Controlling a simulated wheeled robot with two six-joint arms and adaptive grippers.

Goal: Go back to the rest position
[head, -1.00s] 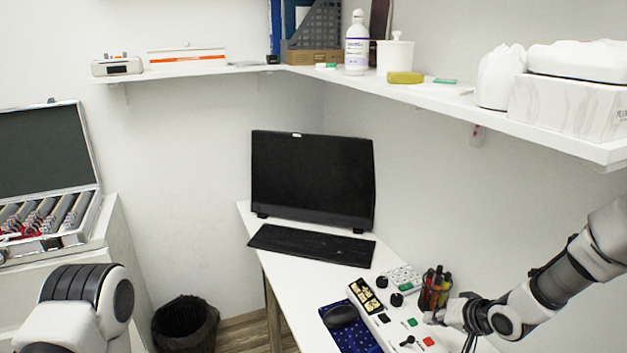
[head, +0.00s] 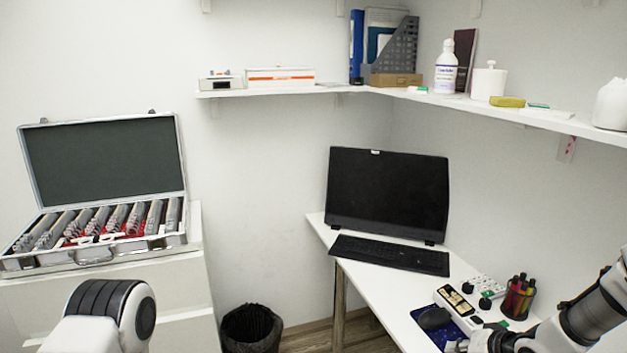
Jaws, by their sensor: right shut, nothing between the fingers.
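My right gripper (head: 458,346) is at the lower right of the head view, by the near part of the white desk (head: 375,282). Its fingers are shut with nothing seen between them, and the bottom edge of the picture partly cuts it off.
A pen cup (head: 518,298) stands beside my right arm. A monitor (head: 388,194) and keyboard (head: 390,255) are farther back. An open lens case (head: 98,252) sits on a cabinet at left. A black bin (head: 251,329) stands on the floor. A shelf (head: 480,104) runs above.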

